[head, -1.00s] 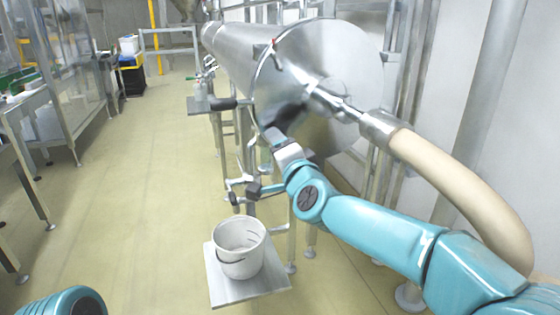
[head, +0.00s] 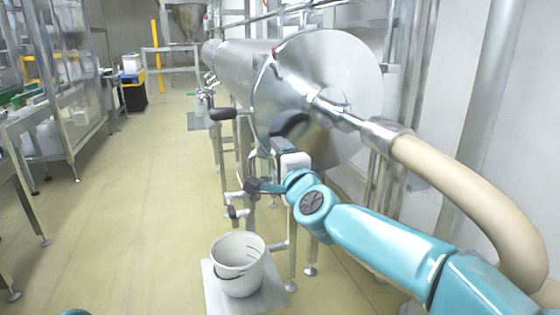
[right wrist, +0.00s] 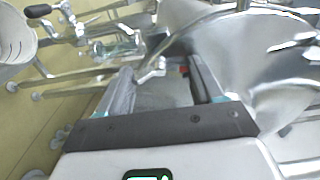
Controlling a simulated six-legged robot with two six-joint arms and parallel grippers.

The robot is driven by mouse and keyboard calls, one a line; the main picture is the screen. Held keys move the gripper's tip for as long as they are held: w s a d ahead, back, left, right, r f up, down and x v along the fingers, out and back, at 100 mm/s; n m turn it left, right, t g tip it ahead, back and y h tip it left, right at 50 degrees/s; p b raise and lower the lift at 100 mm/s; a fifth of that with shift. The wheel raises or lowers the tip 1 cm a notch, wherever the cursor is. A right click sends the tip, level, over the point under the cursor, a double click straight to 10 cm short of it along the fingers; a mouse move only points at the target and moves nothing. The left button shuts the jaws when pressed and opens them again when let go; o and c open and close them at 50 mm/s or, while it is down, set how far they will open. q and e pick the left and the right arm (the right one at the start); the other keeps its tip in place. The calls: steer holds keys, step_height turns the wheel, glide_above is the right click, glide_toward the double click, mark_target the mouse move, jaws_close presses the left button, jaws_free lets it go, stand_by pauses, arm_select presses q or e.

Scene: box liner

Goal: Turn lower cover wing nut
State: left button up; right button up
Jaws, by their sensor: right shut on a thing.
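The round steel end cover (head: 345,75) of the long horizontal cylinder fills the upper right middle of the head view. My right gripper (head: 280,142) is at the cover's lower left rim. In the right wrist view my right gripper (right wrist: 165,82) has its two fingers at the rim, shut on a small metal piece (right wrist: 152,70), apparently the lower wing nut. Its shape is unclear, and it is hidden in the head view. A small red part also shows near the fingertips. My left gripper is not in view.
A white bucket (head: 238,265) stands on a low metal plate (head: 218,298) below the gripper. Dark-handled valves (head: 225,113) lie left of the cylinder.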

steer(key=o, duration=1.1)
steer(key=shift+c, duration=0.2)
steer(key=b+v, duration=0.1)
steer(key=v, duration=1.5)
steer(key=shift+s, duration=0.2)
